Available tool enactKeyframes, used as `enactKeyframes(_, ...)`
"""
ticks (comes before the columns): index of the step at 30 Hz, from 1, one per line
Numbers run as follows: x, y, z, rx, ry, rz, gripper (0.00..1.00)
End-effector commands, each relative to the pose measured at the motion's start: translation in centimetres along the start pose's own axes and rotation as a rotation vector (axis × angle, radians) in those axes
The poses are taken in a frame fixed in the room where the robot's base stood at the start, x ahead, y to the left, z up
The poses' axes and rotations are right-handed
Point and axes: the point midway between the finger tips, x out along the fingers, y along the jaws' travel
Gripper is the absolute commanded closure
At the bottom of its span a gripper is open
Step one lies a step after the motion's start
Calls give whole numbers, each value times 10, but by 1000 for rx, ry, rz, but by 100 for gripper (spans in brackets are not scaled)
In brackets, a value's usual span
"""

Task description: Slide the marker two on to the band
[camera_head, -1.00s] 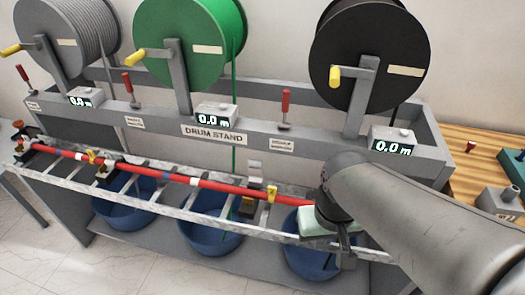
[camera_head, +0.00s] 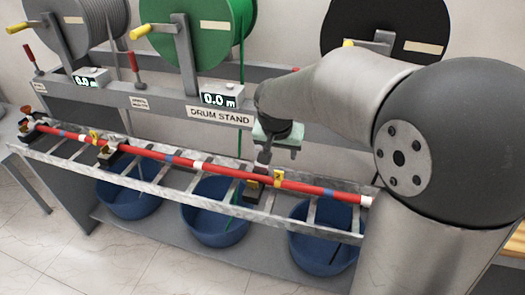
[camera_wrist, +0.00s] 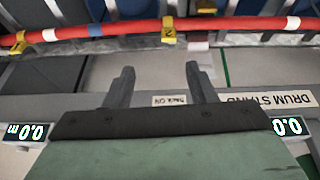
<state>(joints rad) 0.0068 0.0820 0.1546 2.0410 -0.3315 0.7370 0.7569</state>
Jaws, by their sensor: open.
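A red cable (camera_head: 222,167) lies along the metal ladder rack, with blue and white bands around it. A yellow marker (camera_head: 278,177) sits on it near my gripper (camera_head: 262,166); another yellow marker (camera_head: 94,135) is farther left. I cannot read their numbers. In the wrist view, the nearer marker (camera_wrist: 168,28) is on the cable ahead of my open, empty gripper (camera_wrist: 163,76), apart from the fingertips. There a blue band (camera_wrist: 95,30) and a white band (camera_wrist: 48,36) lie left of this marker; a white band (camera_wrist: 293,25) lies right.
The drum stand (camera_head: 222,115) with drums, cranks and counters rises behind the cable. Black cable supports, one (camera_head: 110,155) at left, stand on the rack (camera_head: 110,172). Blue tubs (camera_head: 217,215) sit below.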

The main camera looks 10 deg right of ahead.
Motion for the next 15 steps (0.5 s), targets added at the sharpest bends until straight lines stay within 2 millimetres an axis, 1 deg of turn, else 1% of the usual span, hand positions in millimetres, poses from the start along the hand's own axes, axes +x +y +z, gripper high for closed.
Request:
enactKeyframes(1,11,-7,-6,17,10,-4,49)
enactKeyframes(3,15,-12,-12,34,19,-9,49)
enactKeyframes(5,18,-14,-14,39,22,-9,49)
enactKeyframes(8,30,-13,-14,39,20,-8,49)
enactKeyframes(11,48,-13,-14,38,18,-7,49)
enactKeyframes(15,79,-14,-14,37,16,-7,49)
